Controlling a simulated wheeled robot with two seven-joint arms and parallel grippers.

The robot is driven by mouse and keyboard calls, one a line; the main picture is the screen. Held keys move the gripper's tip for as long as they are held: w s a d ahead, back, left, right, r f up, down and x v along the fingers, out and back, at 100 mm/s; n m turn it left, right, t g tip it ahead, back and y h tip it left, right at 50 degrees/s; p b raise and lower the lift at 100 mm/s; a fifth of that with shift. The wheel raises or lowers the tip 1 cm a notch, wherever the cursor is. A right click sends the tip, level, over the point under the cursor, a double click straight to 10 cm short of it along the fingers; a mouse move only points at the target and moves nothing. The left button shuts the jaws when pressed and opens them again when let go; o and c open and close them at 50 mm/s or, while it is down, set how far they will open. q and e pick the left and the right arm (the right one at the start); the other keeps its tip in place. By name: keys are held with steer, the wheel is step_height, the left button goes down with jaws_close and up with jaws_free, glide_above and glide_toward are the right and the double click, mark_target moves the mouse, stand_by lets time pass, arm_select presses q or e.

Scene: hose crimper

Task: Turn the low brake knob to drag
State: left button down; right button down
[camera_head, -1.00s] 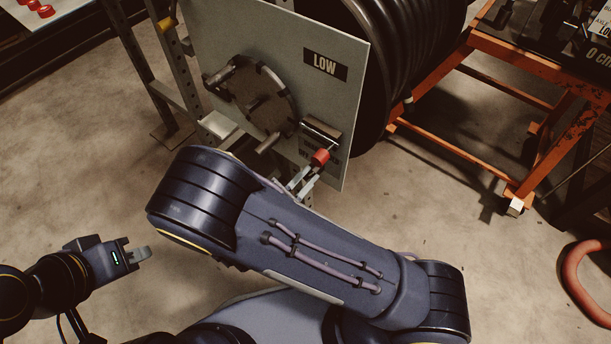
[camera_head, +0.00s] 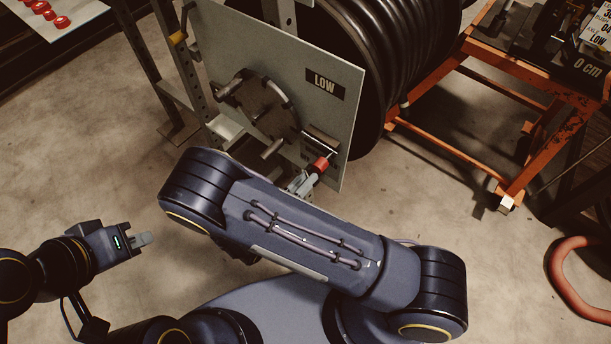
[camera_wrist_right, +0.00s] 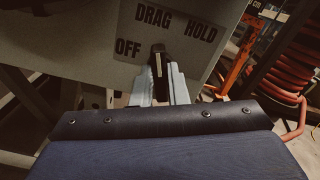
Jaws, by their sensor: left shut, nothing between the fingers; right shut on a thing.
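The LOW brake panel (camera_head: 335,118) is a grey plate in front of the hose reel. In the right wrist view, the dark knob (camera_wrist_right: 158,60) has a pale pointer line and stands below the word DRAG, with OFF to its left and HOLD to its right. The line points roughly up towards DRAG; its exact setting is hard to tell. My right gripper (camera_wrist_right: 163,84) is shut on the knob, one finger on each side. In the head view my right gripper (camera_head: 304,181) is beside a red cylindrical part (camera_head: 320,163). My left gripper (camera_head: 142,239) is shut and empty, away from the panel.
A round hub with pegs (camera_head: 265,108) is on the panel's left part. The black hose reel (camera_head: 400,50) is behind it. An orange frame (camera_head: 540,140) stands right, and a red hose loop (camera_head: 560,285) lies on the floor.

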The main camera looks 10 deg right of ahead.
arm_select(q)
steer(key=shift+r, duration=0.35)
arm_select(e)
steer(key=shift+n, duration=0.6)
arm_select(q)
steer(key=shift+r+p, duration=0.1)
steer(key=shift+p, duration=0.2)
arm_select(e)
steer(key=c, duration=1.4)
jaws_free()
steer(key=shift+c, duration=0.2)
arm_select(q)
steer(key=shift+a, duration=0.1)
arm_select(e)
steer(key=shift+a, duration=0.1)
